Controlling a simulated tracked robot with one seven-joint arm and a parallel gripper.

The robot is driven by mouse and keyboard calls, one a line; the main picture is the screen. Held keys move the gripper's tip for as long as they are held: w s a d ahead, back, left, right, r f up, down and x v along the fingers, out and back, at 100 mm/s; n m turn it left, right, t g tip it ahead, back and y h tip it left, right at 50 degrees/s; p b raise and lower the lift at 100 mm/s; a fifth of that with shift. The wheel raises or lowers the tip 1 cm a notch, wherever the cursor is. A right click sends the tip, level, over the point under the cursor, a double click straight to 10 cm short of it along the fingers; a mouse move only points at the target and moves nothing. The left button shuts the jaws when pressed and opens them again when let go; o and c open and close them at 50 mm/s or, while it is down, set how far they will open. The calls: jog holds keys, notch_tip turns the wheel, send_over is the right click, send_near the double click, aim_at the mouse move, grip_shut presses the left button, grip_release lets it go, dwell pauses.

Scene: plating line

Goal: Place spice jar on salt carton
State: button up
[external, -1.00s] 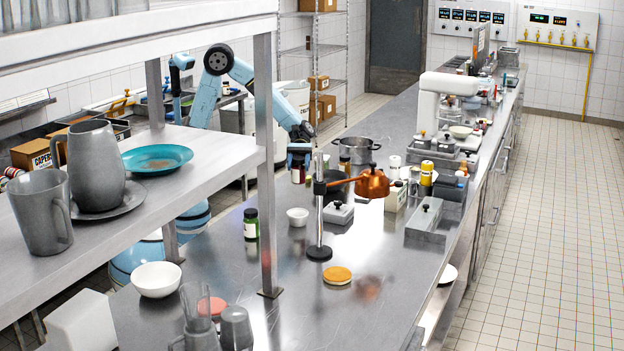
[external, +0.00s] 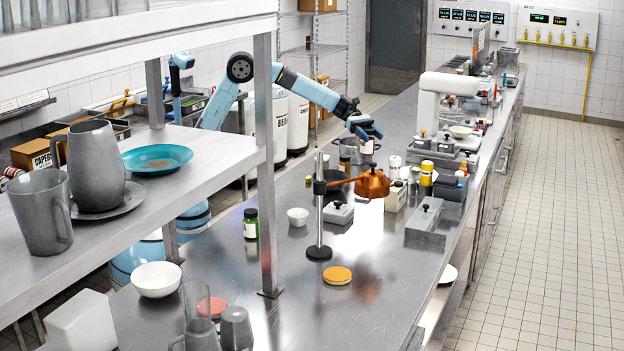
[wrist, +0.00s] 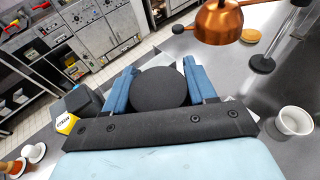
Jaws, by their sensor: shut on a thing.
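My gripper (external: 366,131) is shut on the spice jar (external: 367,147), a small jar with a pale label. A pale carton (external: 395,196), likely the salt carton, stands on the counter right of the copper pan. Its lettering is too small to read. The jar is apart from it.
The copper pan (external: 371,185) is beside a stand with a black base (external: 319,253). The grey pot (external: 348,152) is close to my gripper.

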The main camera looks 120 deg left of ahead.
jog(key=shift+w+a+f, duration=0.5)
jog(key=shift+w+f, duration=1.4)
jog(key=shift+f, duration=0.15)
jog(key=shift+w+a+f, duration=0.55)
jog(key=shift+w+f, duration=1.4)
jog(key=shift+f, duration=0.1)
jog(key=shift+w+a+f, duration=0.5)
jog(key=shift+w+f, duration=1.4)
jog(key=shift+f, duration=0.15)
jog(key=o, duration=1.2)
jog(key=shift+o, duration=0.2)
